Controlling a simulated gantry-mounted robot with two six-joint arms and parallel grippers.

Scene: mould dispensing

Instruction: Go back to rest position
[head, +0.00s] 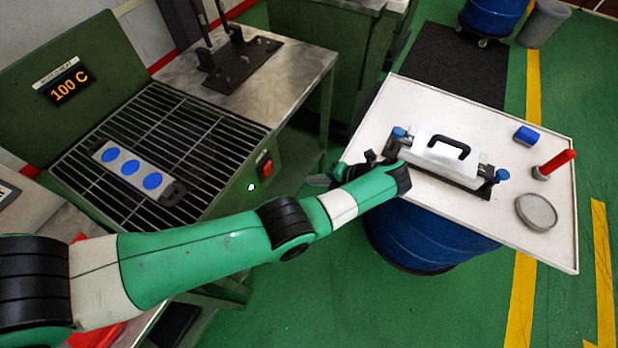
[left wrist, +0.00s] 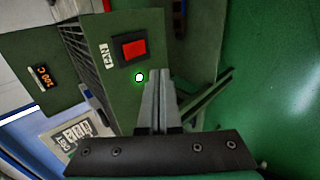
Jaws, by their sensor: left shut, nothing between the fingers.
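My left arm reaches in from the left in the head view, and its gripper (head: 318,180) is in the gap between the heater bench and the white table. In the left wrist view the left gripper (left wrist: 157,75) has its fingers together with nothing between them. Its fingertips appear beside the lit green lamp (left wrist: 139,77) and below the red switch (left wrist: 133,48) on the heater's front panel; I cannot tell if they touch it. My right gripper is not in view.
A mould with blue discs (head: 134,170) lies on the heater grate (head: 200,125), whose display (head: 68,88) reads 100 C. The white table (head: 420,95) holds a mould with a black handle (head: 447,150), a blue block (head: 526,135), a red-handled tool (head: 555,163) and a round dish (head: 536,211).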

